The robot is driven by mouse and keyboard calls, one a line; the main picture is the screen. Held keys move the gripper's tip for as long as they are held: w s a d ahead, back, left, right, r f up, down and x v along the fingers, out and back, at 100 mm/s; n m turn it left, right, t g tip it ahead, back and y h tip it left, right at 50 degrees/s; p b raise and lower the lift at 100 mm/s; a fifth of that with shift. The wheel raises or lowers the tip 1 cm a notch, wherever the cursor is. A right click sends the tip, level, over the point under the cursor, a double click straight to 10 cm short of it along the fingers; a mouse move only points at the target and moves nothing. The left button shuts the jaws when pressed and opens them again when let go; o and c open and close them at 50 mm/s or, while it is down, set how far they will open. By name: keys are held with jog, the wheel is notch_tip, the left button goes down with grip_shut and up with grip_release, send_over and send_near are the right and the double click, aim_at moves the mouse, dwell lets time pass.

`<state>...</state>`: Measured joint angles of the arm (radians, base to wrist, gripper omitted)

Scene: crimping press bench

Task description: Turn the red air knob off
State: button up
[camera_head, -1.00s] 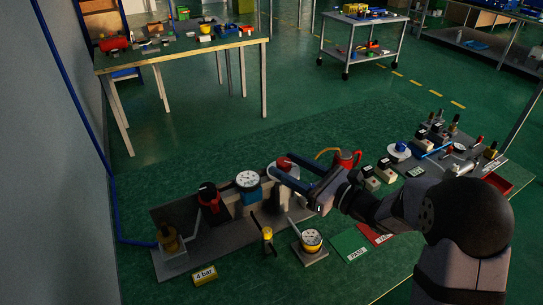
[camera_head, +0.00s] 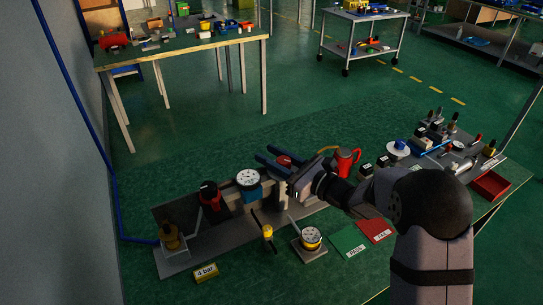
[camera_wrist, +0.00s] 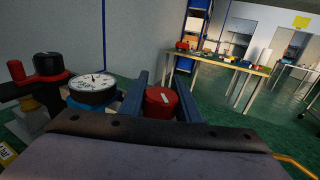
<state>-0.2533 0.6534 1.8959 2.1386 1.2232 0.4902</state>
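The red knob (camera_head: 285,160) stands near the right end of the grey bench plate, right of the round white gauge (camera_head: 248,179). In the wrist view the knob (camera_wrist: 160,103) shows a white mark on its top. My gripper (camera_head: 264,152) is open, with its two blue fingers on either side of the knob. In the wrist view the gripper (camera_wrist: 162,76) has a visible gap at the knob's left and little or none at its right; I cannot tell whether that finger touches it. The knob's lower part is hidden by my gripper.
A black-topped red knob (camera_head: 209,190) and a brass fitting (camera_head: 171,238) stand left of the gauge. A second gauge (camera_head: 311,238), a yellow-banded lever (camera_head: 267,232) and green and red cards (camera_head: 348,241) lie in front. A red jug-like item (camera_head: 346,160) stands close behind my wrist.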

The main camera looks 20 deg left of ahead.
jog(key=shift+f+m+t+b, duration=0.1)
jog(key=shift+m+t+b, duration=0.25)
jog(key=shift+b, duration=0.2)
jog(key=m+t+h+b, duration=0.1)
jog(key=b, duration=0.1)
jog(key=m+t+h+b, duration=0.1)
jog(key=t+b, duration=0.1)
jog(key=shift+w+d, duration=0.2)
jog(key=shift+w, duration=0.2)
jog(key=b, duration=0.1)
jog(key=m+t+h+b, duration=0.1)
jog(key=b, duration=0.1)
jog(key=shift+w+d+f+t, duration=0.1)
jog(key=shift+w+d+t, duration=0.05)
jog(key=shift+t, duration=0.1)
jog(key=h+b, duration=0.1)
jog(key=b, duration=0.3)
jog(key=m+t+b, duration=0.1)
jog(key=b, duration=0.2)
jog(key=shift+w+d+f+m+h+b, duration=0.15)
jog(key=shift+d+m+h+b, duration=0.1)
jog(key=shift+h+b, duration=0.15)
jog(key=t+b, duration=0.1)
jog(key=b, duration=0.2)
jog(key=shift+m+h, duration=0.3)
jog(key=shift+h, duration=0.1)
jog(key=shift+w+r+b, duration=0.1)
jog(key=shift+r+b, duration=0.3)
jog(key=shift+b, duration=0.55)
jog(key=shift+d, duration=0.1)
